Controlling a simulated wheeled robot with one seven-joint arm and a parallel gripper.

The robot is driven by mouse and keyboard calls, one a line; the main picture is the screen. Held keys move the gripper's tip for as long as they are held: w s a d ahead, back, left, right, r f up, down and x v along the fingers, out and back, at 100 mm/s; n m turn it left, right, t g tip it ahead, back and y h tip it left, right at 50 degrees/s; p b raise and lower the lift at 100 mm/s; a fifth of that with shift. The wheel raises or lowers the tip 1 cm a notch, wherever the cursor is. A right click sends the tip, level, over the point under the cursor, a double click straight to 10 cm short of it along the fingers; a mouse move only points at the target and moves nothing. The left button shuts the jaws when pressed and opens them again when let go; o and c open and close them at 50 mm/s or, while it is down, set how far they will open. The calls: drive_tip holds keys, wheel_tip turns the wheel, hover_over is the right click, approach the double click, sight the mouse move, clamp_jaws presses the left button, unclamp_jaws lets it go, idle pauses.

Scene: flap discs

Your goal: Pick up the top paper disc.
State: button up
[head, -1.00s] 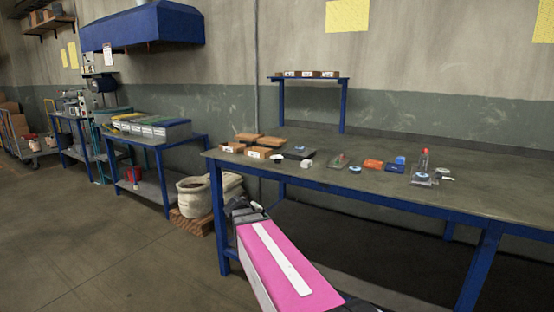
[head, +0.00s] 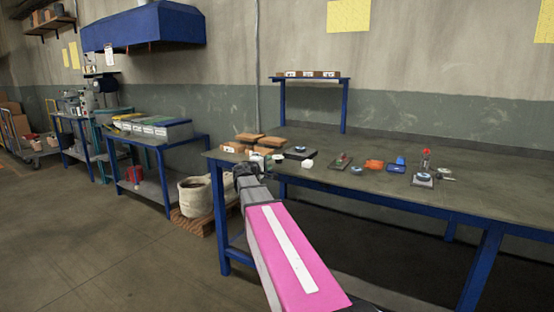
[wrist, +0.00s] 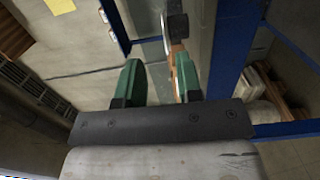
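Several small round items lie on the long workbench (head: 330,185) in the head view, too small to tell which is the top paper disc. One round blue-and-white piece (head: 300,149) sits on a dark plate, another disc (head: 356,170) lies farther right, and a third (head: 423,177) rests on a square plate at the right. My gripper (head: 242,168) is at the bench's front left edge, left of these discs. In the wrist view, my gripper's green fingers (wrist: 158,68) stand apart with nothing between them. No disc can be made out there.
Brown blocks (head: 247,138) sit at the bench's left end. A white piece (head: 307,163), an orange piece (head: 374,164), a blue piece (head: 397,166) and a red-topped item (head: 426,156) stand among the discs. A white sack (head: 195,197) is on the floor left of the bench.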

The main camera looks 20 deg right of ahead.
sight(277, 157)
drive_tip(key=x, duration=0.5)
drive_tip(key=shift+w+f, duration=0.3)
drive_tip(key=shift+w, duration=0.2)
clamp_jaws()
